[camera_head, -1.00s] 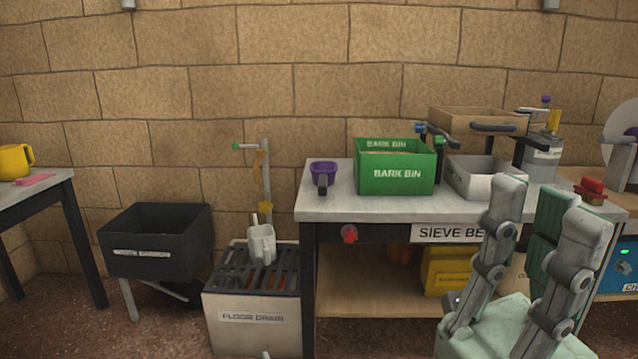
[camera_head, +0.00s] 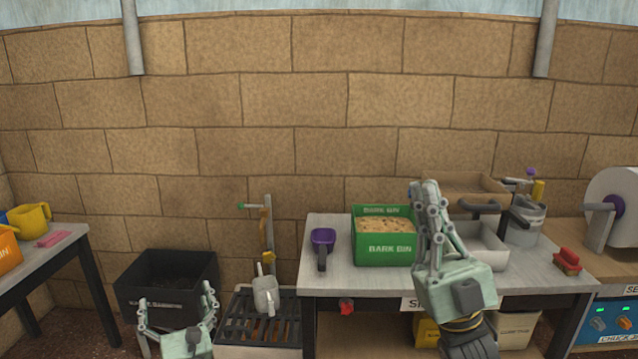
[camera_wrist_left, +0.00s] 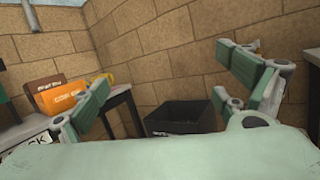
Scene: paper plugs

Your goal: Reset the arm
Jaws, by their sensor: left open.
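My left gripper (camera_head: 175,297) is low at the left in the head view, in front of the black barrow bin (camera_head: 165,268). Its two fingers stand wide apart with nothing between them. The left wrist view also shows its fingers spread, with the black bin (camera_wrist_left: 178,118) beyond them. My right gripper (camera_head: 424,192) points upward in front of the sieve bench (camera_head: 337,278), overlapping the right side of the green bark bin (camera_head: 383,251). Its fingers are seen edge-on and overlap, so I cannot tell their gap. No held object shows there.
A side table (camera_head: 65,240) at left bears a yellow mug (camera_head: 32,214).

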